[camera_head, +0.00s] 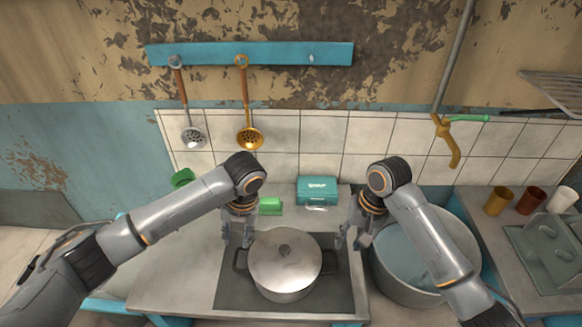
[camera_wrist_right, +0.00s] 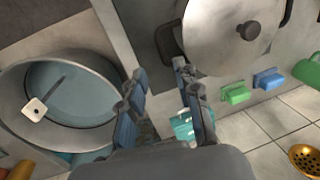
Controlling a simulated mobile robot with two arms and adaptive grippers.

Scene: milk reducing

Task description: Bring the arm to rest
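My left gripper (camera_head: 237,240) hangs above the counter at the pot's back left. Its fingers look apart and nothing shows between them. My right gripper (camera_head: 350,240) hangs between the pot and the sink basin, pointing down. In the right wrist view its two fingers (camera_wrist_right: 158,95) are spread and empty. A steel pot (camera_head: 285,285) with its lid (camera_head: 284,258) on stands on the dark stovetop (camera_head: 235,293) between the two grippers. The lid with its dark knob also shows in the right wrist view (camera_wrist_right: 215,40). Neither gripper visibly holds the pot.
A round basin (camera_head: 462,230) of water stands right of my right gripper. A teal box (camera_head: 317,190) and a green sponge (camera_head: 271,206) lie behind the pot. Cups (camera_head: 530,200) and a grey rack (camera_head: 545,255) are at the right. Two utensils (camera_head: 249,138) hang on the wall.

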